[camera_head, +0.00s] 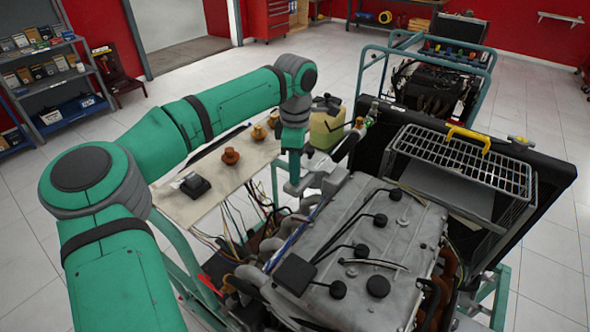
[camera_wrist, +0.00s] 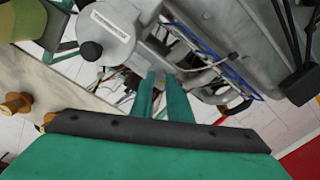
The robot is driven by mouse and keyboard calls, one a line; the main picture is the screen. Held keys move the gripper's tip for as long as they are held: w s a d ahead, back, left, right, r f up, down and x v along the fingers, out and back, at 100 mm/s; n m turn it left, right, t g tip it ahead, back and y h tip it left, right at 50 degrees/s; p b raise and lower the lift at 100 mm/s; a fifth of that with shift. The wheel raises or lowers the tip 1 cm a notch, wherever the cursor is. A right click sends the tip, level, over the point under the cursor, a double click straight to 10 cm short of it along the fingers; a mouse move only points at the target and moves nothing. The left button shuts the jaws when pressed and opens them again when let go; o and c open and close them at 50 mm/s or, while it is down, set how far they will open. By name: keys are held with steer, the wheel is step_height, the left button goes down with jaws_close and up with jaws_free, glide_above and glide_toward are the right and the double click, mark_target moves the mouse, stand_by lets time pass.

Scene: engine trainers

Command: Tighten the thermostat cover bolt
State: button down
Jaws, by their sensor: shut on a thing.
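In the wrist view the housing (camera_wrist: 118,38) carries a white label too small to read and a black round cap. The two green fingers (camera_wrist: 161,78) stand close together, their tips at the lower right edge of the housing. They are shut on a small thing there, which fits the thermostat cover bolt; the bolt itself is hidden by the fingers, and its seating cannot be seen.
A pale side board (camera_head: 172,204) holds orange-brown caps (camera_head: 230,156) and a black box (camera_head: 194,186). A yellowish bottle (camera_head: 326,124) stands behind the gripper. Wires and hoses (camera_head: 238,218) hang below. The radiator with its wire rack (camera_head: 465,158) is at the right.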

steer(key=m, duration=0.5)
steer(key=shift+m, duration=0.4)
stand_by(0.4)
steer(key=c, duration=1.7)
jaws_free()
steer(key=shift+r, duration=0.1)
step_height(320, 180, up, 11)
steer(key=shift+f, duration=0.15)
steer(key=shift+a, duration=0.1)
